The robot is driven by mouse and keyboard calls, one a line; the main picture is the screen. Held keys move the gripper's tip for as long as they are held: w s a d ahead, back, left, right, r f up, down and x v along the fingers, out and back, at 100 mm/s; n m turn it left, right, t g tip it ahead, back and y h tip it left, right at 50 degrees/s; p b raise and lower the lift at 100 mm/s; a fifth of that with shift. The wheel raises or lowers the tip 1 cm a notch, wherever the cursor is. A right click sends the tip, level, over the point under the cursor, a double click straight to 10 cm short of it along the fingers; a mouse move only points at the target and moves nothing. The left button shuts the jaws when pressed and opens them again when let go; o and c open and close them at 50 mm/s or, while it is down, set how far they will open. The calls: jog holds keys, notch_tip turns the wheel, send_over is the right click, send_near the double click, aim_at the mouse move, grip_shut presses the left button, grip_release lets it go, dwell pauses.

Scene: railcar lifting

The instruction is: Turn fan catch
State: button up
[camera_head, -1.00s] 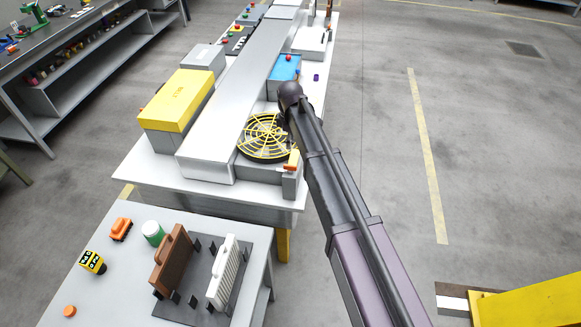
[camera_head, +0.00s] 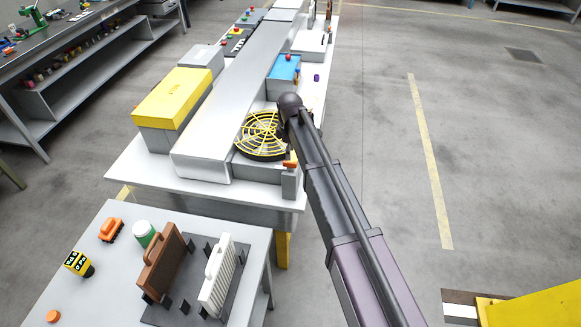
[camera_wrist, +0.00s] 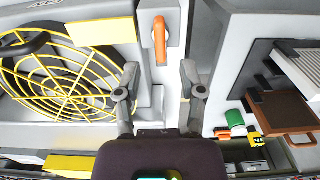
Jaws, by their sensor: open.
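The fan (camera_head: 262,137) has a round yellow guard and sits on the near right part of the grey housing. The orange fan catch (camera_head: 289,165) is at its near right corner, on a grey post. In the wrist view, the catch (camera_wrist: 160,40) is a narrow orange lever, upright in the picture, right of the yellow guard (camera_wrist: 60,75). My gripper (camera_wrist: 160,82) is open and empty. Its fingers stand apart left and right below the catch in that picture, not closed on it. In the head view my arm hides the fingers.
A long grey housing (camera_head: 225,110) runs along the white bench, with a yellow box (camera_head: 172,97) to its left and a blue box (camera_head: 284,68) beyond the fan. A nearer table holds a brown case (camera_head: 160,265) and a white case (camera_head: 217,275).

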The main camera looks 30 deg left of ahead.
aim_at(290, 162)
jog(key=shift+f+b, duration=2.5)
jog(key=shift+f, duration=0.3)
